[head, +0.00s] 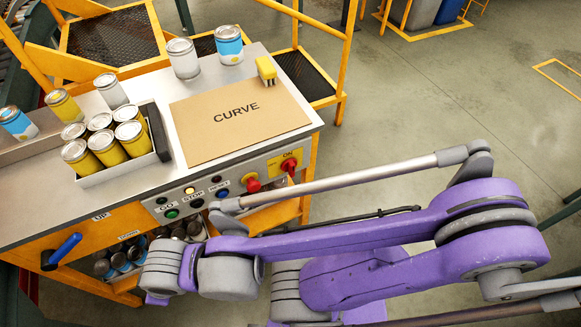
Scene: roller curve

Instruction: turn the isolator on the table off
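The isolator (289,166) is a red rotary handle on a yellow plate. It sits at the right end of the table's front control panel. The word ON shows above the handle, which appears to stand roughly upright. My purple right arm comes in from the right and crosses in front of and below the panel. Its links pass close below the isolator in the picture, but I cannot judge the gap in depth. I see no gripper fingers on this arm. My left gripper is not in view.
A red mushroom button (252,183) is just left of the isolator, with several small buttons further left. A blue-handled lever (66,247) is at the far left. Cans, a tray (156,131), a CURVE board (206,142) and a yellow brush (266,68) are on the table (27,203).

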